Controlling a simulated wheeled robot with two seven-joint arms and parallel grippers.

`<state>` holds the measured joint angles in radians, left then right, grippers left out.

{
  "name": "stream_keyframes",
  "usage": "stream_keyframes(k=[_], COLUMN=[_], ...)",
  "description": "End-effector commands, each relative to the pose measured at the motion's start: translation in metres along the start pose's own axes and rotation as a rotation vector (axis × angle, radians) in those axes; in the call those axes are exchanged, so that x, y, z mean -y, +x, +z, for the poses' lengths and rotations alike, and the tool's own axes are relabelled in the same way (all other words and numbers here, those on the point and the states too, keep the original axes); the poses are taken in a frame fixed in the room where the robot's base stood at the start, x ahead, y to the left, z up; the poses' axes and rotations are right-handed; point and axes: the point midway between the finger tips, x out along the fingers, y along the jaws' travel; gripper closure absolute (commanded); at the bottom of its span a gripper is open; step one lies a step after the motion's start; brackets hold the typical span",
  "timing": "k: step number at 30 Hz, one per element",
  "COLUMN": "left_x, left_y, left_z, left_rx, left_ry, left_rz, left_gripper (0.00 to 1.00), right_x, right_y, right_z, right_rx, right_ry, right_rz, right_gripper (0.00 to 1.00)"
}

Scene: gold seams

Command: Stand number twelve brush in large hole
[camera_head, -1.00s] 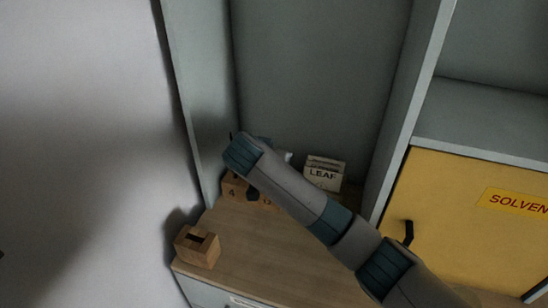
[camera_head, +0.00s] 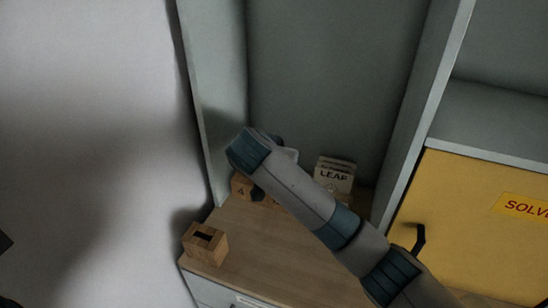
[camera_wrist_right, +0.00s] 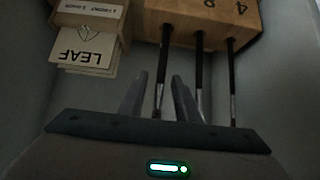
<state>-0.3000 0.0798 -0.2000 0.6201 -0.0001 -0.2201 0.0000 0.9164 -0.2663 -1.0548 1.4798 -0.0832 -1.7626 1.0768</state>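A wooden holder block (camera_wrist_right: 205,18) marked with 4 and 8 stands at the back left of the counter. Several brushes stick out of it in the right wrist view. The brush farthest from the 4 (camera_wrist_right: 161,75) passes between the fingers of my right gripper (camera_wrist_right: 158,97), which are apart with gaps on both sides. My right arm hides the gripper and most of the holder in the head view. A separate wooden block (camera_head: 205,246) with a dark hole in its top (camera_head: 203,236) stands empty near the counter's front left corner. My left gripper is not identifiable.
A LEAF booklet stack (camera_head: 334,174) stands right of the holder. Cabinet walls enclose the back and left, and a divider (camera_head: 425,110) stands right. A yellow SOLVENT door (camera_head: 470,220) lies beyond it. The wooden counter (camera_head: 275,255) is clear at the front.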

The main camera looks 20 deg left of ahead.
Motion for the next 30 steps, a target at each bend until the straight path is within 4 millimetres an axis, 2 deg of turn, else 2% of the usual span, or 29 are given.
stream_keyframes(k=[10,15,20,30], left_x=[0.0,0.0,0.0,0.0], left_y=[0.019,0.01,0.009,0.01], left_z=[0.002,0.001,0.001,0.001], left_rx=[0.0,0.0,0.0,0.0], left_ry=[0.0,0.0,0.0,0.0], left_rz=[0.0,0.0,0.0,0.0], left_gripper=[0.22,0.22,0.22,0.22], right_x=[0.001,0.001,0.0,0.0], right_y=[-0.06,-0.081,-0.088,-0.088], right_z=[0.001,0.0,0.0,0.0], right_rx=[-0.002,0.001,0.0,0.0], right_ry=[0.002,0.001,0.0,0.0], right_rz=[-0.003,-0.001,0.001,0.001], right_gripper=[0.7,0.7,0.7,0.7])
